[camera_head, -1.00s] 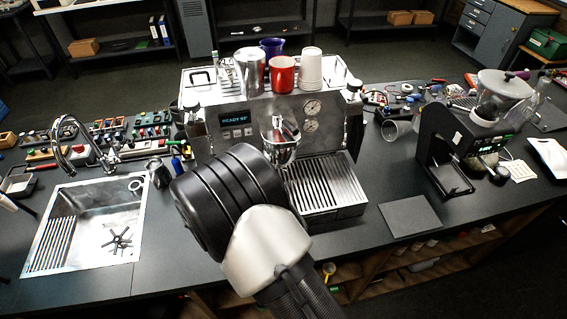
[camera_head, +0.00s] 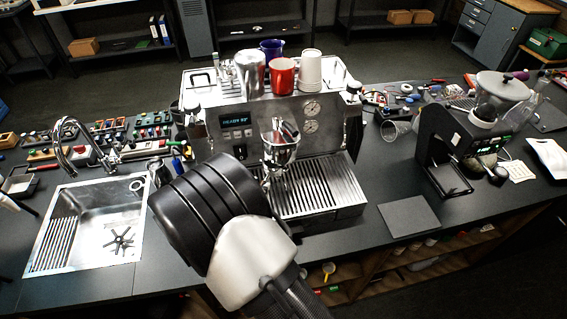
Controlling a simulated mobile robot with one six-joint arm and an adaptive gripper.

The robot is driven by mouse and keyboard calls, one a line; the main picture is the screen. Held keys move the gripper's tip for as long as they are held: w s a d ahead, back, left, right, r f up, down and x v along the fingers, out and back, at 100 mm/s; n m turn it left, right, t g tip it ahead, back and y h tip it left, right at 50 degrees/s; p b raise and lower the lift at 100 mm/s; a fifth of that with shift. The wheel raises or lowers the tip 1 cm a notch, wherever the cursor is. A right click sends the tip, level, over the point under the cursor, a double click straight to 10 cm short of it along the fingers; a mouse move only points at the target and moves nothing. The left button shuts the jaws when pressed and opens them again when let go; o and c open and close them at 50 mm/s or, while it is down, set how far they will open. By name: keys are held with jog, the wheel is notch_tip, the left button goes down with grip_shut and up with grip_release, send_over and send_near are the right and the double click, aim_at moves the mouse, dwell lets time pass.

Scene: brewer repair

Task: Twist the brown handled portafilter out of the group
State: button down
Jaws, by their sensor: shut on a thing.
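The espresso machine (camera_head: 240,125) stands on the counter with a lit display on its front. Its metal group (camera_head: 279,147) sticks out at the front centre, above the drip tray (camera_head: 318,188). The brown handle of the portafilter does not show; my own dark arm link covers the space in front of and to the left of the group. I cannot tell whether the portafilter is seated in the group or turned. My gripper is hidden behind my arm, so its fingers and what they hold do not show.
A sink (camera_head: 140,215) is at left. A grinder (camera_head: 465,140) stands at right, with a dark mat (camera_head: 408,216) on the counter between. Tools crowd the back left.

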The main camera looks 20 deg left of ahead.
jog(key=s+a+p, duration=0.1)
jog(key=s, duration=0.8)
jog(key=shift+a+p, duration=0.3)
dwell(0.3)
